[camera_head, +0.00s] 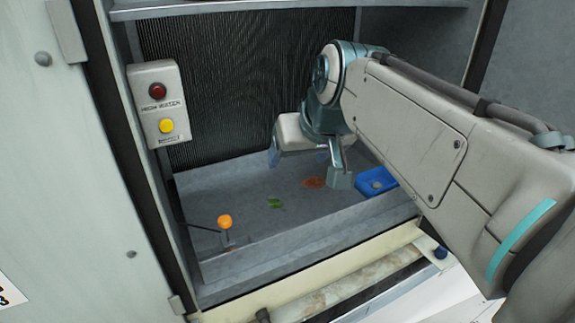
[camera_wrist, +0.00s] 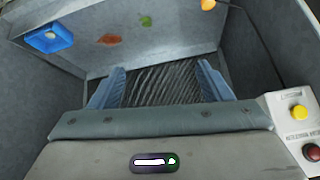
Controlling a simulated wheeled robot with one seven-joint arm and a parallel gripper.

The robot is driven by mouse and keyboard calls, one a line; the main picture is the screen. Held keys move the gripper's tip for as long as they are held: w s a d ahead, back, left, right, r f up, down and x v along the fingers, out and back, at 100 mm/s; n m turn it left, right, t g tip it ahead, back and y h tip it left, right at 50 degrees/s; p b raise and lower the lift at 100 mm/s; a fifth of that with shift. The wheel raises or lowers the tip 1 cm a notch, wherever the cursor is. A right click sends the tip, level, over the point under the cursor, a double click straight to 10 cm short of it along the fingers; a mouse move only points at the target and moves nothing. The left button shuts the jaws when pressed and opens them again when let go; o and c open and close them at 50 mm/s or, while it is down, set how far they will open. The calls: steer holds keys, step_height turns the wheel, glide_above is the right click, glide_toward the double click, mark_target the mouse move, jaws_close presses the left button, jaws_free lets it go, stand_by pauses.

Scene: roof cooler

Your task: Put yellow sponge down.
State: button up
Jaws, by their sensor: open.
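No yellow sponge shows clearly in either view. My gripper (camera_head: 307,169) is inside the cabinet, over the grey tray floor and in front of the black finned grille. In the wrist view my gripper (camera_wrist: 160,86) has its two blue-grey fingers wide apart. Nothing shows between them but the dark fins behind.
A small blue tray (camera_head: 377,183) sits at the right of the grey basin (camera_head: 240,220), with a small greyish thing in it. An orange-brown leaf (camera_head: 314,182) and a green leaf (camera_head: 275,203) lie on the floor. An orange-knobbed lever (camera_head: 225,222) and a button box (camera_head: 158,103) are left.

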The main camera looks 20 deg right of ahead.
steer(key=s+f+g, duration=0.1)
steer(key=s+f, duration=0.4)
steer(key=f, duration=0.3)
steer(key=s+f+g+h, duration=0.1)
steer(key=s+f+g, duration=0.1)
steer(key=s+f, duration=0.3)
step_height(320, 180, down, 3)
steer(key=shift+s+a+r, duration=0.15)
steer(key=shift+s, duration=0.05)
steer(key=shift+f+b, duration=0.4)
steer(key=shift+f, duration=0.1)
stand_by(0.5)
